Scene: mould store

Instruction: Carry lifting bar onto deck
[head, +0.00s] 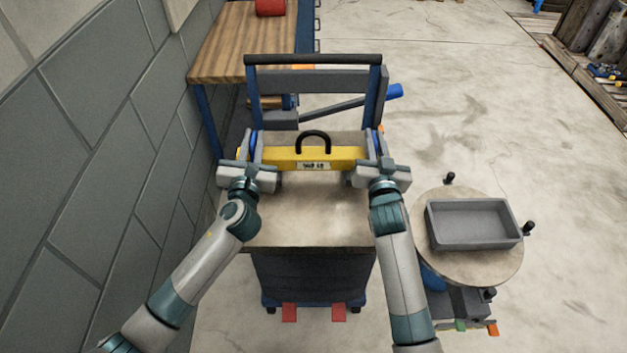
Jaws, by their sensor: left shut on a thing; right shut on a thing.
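The lifting bar (335,154) is a yellow beam with a black loop handle on top and a white label on its front. It lies crosswise and looks level. My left gripper (257,150) is shut on its left end and my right gripper (373,150) on its right end. Below the bar is a flat beige deck (310,215) on a dark stacked body with a blue wheeled base. The bar is over the far part of this deck; I cannot tell whether it touches it. The grippers hide the bar's ends.
A grey push frame (313,60) with a black top rail stands behind the deck. A wooden bench (240,45) with a red object (270,7) is at the back left, beside a grey wall. A round table (468,270) with a grey tray (473,243) stands right.

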